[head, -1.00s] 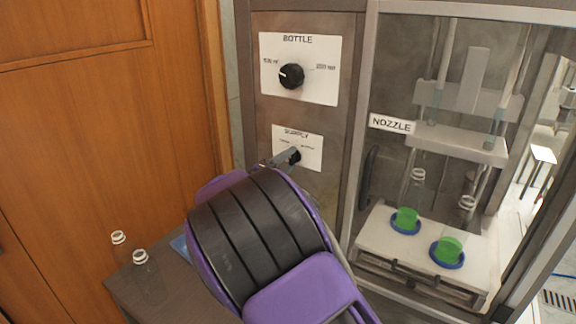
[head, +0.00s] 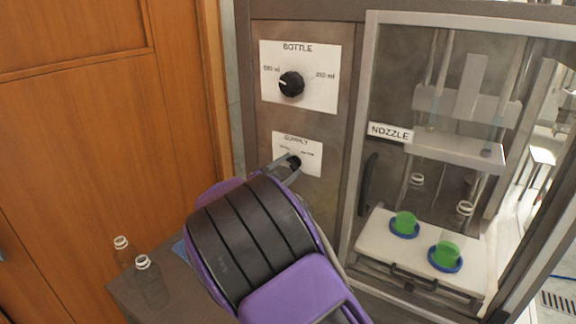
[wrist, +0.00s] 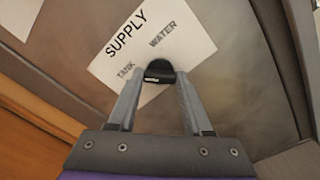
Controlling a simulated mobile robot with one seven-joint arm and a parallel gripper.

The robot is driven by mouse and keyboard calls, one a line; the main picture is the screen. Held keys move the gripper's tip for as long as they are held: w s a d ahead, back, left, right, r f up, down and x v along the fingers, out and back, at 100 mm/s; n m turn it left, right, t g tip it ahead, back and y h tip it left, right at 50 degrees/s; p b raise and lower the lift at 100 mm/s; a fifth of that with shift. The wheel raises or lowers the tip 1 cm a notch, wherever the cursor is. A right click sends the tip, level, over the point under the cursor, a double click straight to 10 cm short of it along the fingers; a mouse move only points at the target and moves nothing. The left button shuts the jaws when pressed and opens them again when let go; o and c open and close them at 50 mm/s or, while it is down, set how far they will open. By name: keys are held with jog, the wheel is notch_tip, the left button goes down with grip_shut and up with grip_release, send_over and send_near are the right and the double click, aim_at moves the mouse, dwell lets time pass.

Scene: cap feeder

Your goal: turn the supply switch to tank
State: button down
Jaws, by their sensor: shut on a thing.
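The black supply switch (wrist: 160,70) is a round knob on a white SUPPLY label (wrist: 125,40) on the machine's front. In the wrist view TANK is printed to the knob's left and WATER above it. A small light mark shows on the knob's lower left edge, but I cannot tell clearly where it points. My gripper (wrist: 158,80) is shut on the knob, one finger on each side. In the head view the gripper (head: 288,166) covers part of the knob, and the label's small print is too small to read surely.
A BOTTLE dial (head: 291,84) sits above on its own label. Two clear bottles (head: 147,280) stand on a surface at lower left, beside a wooden door (head: 100,130).

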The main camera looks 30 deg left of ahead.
jog(key=shift+n, duration=0.3)
dwell(0.4)
jog(key=shift+c, duration=1.6)
grip_release()
jog(key=shift+s, duration=0.1)
jog(key=s+a, duration=0.1)
jog(key=s, duration=1.6)
jog(key=shift+a, duration=0.25)
